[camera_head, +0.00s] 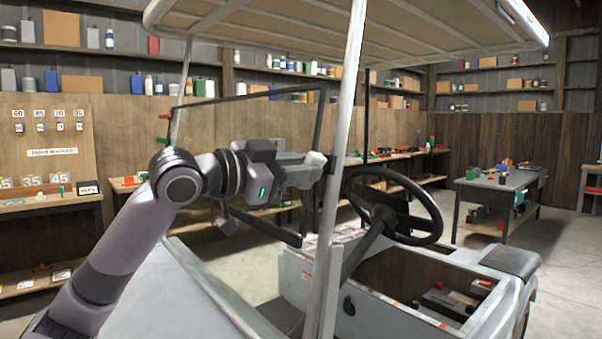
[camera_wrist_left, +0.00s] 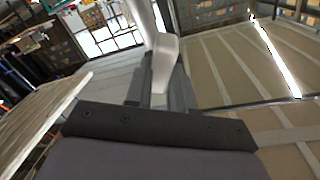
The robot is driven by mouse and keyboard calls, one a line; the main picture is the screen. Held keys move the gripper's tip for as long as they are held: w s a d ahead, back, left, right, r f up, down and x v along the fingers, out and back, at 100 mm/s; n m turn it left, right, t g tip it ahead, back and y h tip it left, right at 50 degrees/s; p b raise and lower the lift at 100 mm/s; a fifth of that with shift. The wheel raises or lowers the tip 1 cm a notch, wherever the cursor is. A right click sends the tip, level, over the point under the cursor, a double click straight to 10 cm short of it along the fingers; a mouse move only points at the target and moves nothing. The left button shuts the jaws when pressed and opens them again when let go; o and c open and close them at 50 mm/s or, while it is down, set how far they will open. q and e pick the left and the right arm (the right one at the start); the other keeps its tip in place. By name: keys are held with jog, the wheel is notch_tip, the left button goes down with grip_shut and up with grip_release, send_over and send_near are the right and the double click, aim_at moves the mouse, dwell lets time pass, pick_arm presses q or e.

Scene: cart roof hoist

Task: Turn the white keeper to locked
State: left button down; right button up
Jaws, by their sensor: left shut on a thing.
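The white keeper (camera_head: 316,159) sits at the cart's pale front roof post (camera_head: 342,130), a little above steering-wheel height. My left gripper (camera_head: 308,168) reaches it from the left and is shut on it. In the left wrist view the white keeper (camera_wrist_left: 162,58) lies between the two grey fingers of the left gripper (camera_wrist_left: 160,85), with the post running up behind it. Whether the keeper is at its locked position cannot be told. My right gripper is in neither view.
The cart roof (camera_head: 330,30) spans above the arm. A dark windshield frame (camera_head: 318,110) stands just behind the gripper. The steering wheel (camera_head: 395,205) is right of the post. A workbench (camera_head: 500,182) stands at the right, with open floor around it.

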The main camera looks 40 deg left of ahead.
pick_arm(q)
jog(key=m, duration=0.3)
jog(key=shift+a+r+h, duration=0.1)
jog(key=shift+a+h, duration=0.1)
jog(key=shift+h, duration=0.1)
jog(key=m+g, duration=0.1)
jog(key=m, duration=0.2)
jog(key=shift+w+a+r, duration=0.1)
jog(key=shift+r, duration=0.05)
jog(key=m, duration=0.1)
jog(key=m+p, duration=0.1)
jog(key=m, duration=0.1)
jog(key=shift+r+g+h, duration=0.2)
jog(key=shift+g+h, duration=0.1)
jog(key=shift+a+r+m+g+p, duration=0.1)
jog(key=shift+m+p, duration=0.1)
jog(key=shift+m, duration=0.45)
jog(key=shift+d+r+m+g+p, duration=0.1)
jog(key=shift+m+p, duration=0.1)
jog(key=shift+m, duration=0.4)
jog(key=shift+a+m+g+p, duration=0.1)
jog(key=shift+m+p, duration=0.1)
jog(key=shift+m, duration=0.45)
jog(key=c, duration=1)
grip_release()
jog(key=shift+w, duration=0.15)
jog(key=shift+o, duration=0.2)
